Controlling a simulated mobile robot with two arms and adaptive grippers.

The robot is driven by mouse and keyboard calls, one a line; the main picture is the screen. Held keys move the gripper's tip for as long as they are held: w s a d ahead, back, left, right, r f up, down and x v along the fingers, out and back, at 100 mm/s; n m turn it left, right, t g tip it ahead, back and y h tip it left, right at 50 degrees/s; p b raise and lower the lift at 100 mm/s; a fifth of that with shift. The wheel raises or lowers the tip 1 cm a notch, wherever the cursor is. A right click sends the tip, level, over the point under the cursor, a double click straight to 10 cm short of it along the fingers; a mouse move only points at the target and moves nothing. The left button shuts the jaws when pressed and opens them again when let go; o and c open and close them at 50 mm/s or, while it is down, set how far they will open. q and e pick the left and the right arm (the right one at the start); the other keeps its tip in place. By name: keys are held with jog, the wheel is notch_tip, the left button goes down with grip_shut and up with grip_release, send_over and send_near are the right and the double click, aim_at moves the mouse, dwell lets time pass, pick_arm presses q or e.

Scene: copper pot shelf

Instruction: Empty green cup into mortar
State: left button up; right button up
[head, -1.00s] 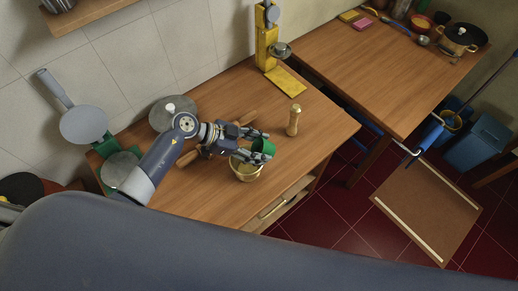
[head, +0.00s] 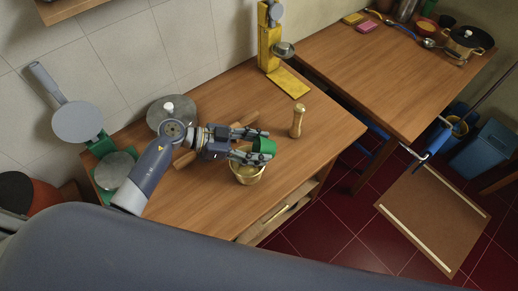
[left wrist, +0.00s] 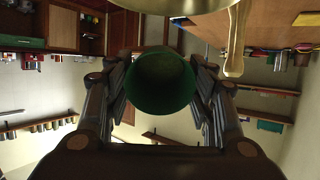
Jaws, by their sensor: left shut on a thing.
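The green cup (head: 264,147) is held between the fingers of my left gripper (head: 260,144), above and slightly right of the brass mortar (head: 248,176). In the left wrist view the cup (left wrist: 160,80) sits between the two fingers with a dark round face towards the camera. Its exact tilt and contents cannot be told. The mortar's (left wrist: 180,4) edge shows at the top of that view, apart from the cup. The mortar stands upright on the wooden counter, partly hidden by my gripper. My right gripper is not in view.
A rolling pin (head: 186,159) lies behind my left arm. The counter (head: 330,135) is clear at right.

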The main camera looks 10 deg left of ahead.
pick_arm(q)
jog(key=shift+s+a+t+h+b, duration=0.1)
jog(key=shift+a+t+h+b, duration=0.1)
jog(key=shift+h+b, duration=0.6)
jog(key=shift+a+t+h+b, duration=0.15)
jog(key=shift+h+b, duration=0.25)
jog(key=shift+b, duration=0.7)
jog(key=shift+s+a+r+t+h+b, duration=0.1)
jog(key=shift+a+t+h+b, duration=0.15)
jog(key=shift+h+b, duration=0.85)
jog(key=shift+a+r+t+h+b, duration=0.15)
jog(key=shift+h+b, duration=0.35)
jog(key=shift+b, duration=1.05)
jog(key=shift+a+h+b, duration=0.1)
jog(key=shift+h+b, duration=0.2)
jog(key=shift+b, duration=0.1)
jog(key=shift+r, duration=0.1)
